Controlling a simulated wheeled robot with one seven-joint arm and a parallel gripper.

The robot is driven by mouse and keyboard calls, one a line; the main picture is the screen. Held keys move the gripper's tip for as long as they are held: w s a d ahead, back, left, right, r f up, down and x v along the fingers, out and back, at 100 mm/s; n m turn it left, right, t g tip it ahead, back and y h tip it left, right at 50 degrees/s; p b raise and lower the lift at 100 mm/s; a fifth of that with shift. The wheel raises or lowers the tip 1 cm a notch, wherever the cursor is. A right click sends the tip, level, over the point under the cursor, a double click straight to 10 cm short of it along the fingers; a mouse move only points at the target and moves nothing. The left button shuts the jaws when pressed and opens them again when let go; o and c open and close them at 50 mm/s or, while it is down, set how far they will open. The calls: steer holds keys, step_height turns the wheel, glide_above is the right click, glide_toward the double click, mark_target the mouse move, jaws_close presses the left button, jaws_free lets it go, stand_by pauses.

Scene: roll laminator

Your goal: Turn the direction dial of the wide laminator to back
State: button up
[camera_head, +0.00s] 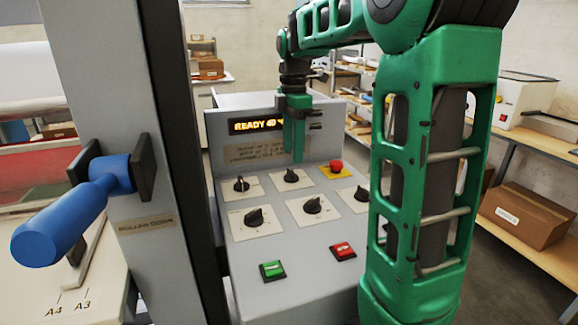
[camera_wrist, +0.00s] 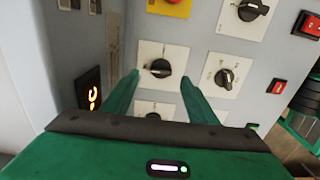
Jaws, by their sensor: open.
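The wide laminator's control panel (camera_head: 285,245) shows several black dials on white plates. Their labels are too small to read, so I cannot tell which is the direction dial. My gripper (camera_head: 298,158) points down over the back row of dials. In the wrist view my gripper (camera_wrist: 160,78) is open, with a finger on either side of a black dial (camera_wrist: 160,68). This appears to be the back-row middle dial (camera_head: 291,175). The fingertips look just above it; contact cannot be told. Another dial (camera_wrist: 225,78) lies outside the right finger. A further one (camera_wrist: 153,115) is partly hidden by my gripper.
A red emergency stop (camera_head: 335,166) sits close beside that dial. A lit READY display (camera_head: 255,125) is behind. Green (camera_head: 272,270) and red (camera_head: 343,250) buttons lie at the front. A post with a blue-handled lever (camera_head: 65,215) stands left. My arm hides the panel's right side.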

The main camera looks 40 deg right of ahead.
mark_target(292, 170)
step_height(292, 170, down, 6)
steer(key=shift+s+r, duration=0.1)
stand_by(0.4)
steer(key=c, duration=1.1)
